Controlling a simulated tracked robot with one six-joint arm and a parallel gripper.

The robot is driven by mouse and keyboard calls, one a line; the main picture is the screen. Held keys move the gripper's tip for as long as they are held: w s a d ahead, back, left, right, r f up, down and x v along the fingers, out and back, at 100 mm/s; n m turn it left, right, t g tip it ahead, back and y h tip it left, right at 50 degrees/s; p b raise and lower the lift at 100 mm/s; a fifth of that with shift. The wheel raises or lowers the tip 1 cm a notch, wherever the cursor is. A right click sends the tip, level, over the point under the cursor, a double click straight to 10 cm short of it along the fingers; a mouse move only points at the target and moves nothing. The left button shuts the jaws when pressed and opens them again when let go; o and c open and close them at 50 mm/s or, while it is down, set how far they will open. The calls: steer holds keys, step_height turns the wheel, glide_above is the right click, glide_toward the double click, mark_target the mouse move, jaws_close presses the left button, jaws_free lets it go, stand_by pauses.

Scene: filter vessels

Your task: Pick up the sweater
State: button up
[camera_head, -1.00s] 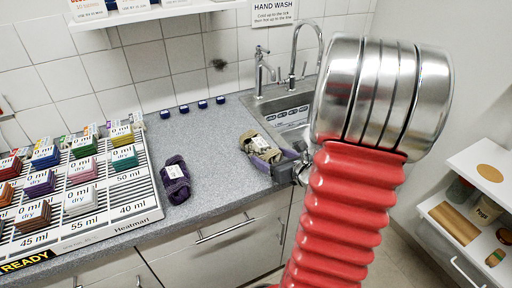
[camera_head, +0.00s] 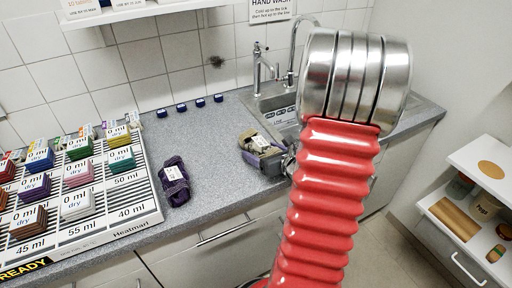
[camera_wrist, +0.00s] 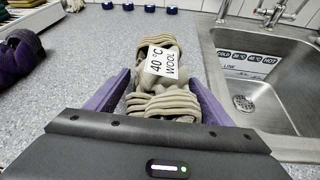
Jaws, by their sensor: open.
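A folded beige knit bundle with a white label reading "40 °C WOOL", seemingly the sweater (camera_wrist: 160,106), lies on the grey counter left of the sink. It also shows in the head view (camera_head: 256,158). My gripper (camera_wrist: 160,80) is open, with its purple fingers on the left and right of the bundle's near part. Whether either finger touches the knit, I cannot tell. In the head view my gripper (camera_head: 274,159) is partly hidden behind my red arm. A second folded knit bundle, dark purple with a white label (camera_head: 174,186), lies farther left on the counter.
A steel sink (camera_wrist: 262,85) with a tap is close on the right. A slatted rack (camera_head: 120,208) with several labelled coloured stacks stands at the left. Several small blue-topped items (camera_head: 181,107) line the wall. The counter between rack and beige bundle is mostly clear.

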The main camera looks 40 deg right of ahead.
stand_by(0.5)
steer(key=c, duration=1)
